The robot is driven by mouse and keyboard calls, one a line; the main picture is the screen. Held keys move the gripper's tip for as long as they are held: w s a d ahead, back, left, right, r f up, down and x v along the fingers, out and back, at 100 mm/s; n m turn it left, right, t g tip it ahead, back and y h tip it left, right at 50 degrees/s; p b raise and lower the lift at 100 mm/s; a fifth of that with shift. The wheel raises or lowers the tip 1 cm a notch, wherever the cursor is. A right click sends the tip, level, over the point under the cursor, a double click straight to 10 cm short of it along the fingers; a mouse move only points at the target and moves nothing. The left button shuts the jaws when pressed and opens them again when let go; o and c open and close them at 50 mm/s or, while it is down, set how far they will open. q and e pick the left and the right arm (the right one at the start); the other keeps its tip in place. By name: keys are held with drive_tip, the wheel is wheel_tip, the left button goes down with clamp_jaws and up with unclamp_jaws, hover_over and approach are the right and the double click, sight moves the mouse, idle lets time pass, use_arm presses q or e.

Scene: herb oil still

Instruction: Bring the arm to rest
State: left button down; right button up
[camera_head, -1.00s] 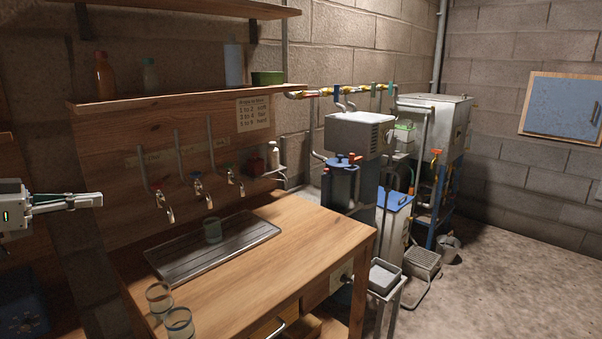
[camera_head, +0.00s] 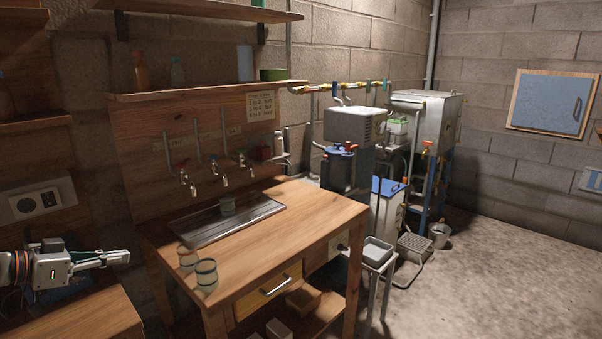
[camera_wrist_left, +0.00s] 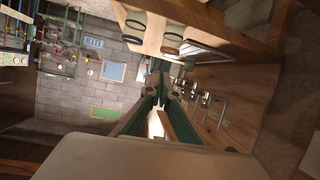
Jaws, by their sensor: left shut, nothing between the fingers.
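My left gripper (camera_head: 112,259) is at the far left of the head view, shut and empty, held level and pointing right. It is over the gap between the low wooden bench and the sink table, touching nothing that I can see. Its closed fingers also show in the left wrist view (camera_wrist_left: 161,88), with the table and taps tilted beyond them. My right gripper is not in view.
Taps (camera_head: 220,174) line the wall. Open floor (camera_head: 490,290) lies at the right.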

use_arm(q)
drive_tip(key=s+d+f+n+y, duration=0.1)
drive_tip(key=s+d+f, duration=0.2)
drive_tip(key=f, duration=0.6)
drive_tip(key=s+d+f+g+y, duration=0.1)
drive_tip(key=s+d+f, duration=0.25)
drive_tip(key=f, duration=0.65)
drive_tip(key=s+d+f+n+y, duration=0.1)
drive_tip(key=s+d+f, duration=0.25)
drive_tip(key=f, duration=0.55)
drive_tip(key=s+d+f+y, duration=0.1)
drive_tip(key=s+d+f, duration=0.3)
drive_tip(key=s+d, duration=0.4)
drive_tip(key=s+d+f+y, duration=0.1)
drive_tip(key=s+d+f, duration=0.4)
drive_tip(key=s+d, duration=0.3)
drive_tip(key=shift+s+d, duration=0.15)
drive_tip(key=shift+s, duration=0.55)
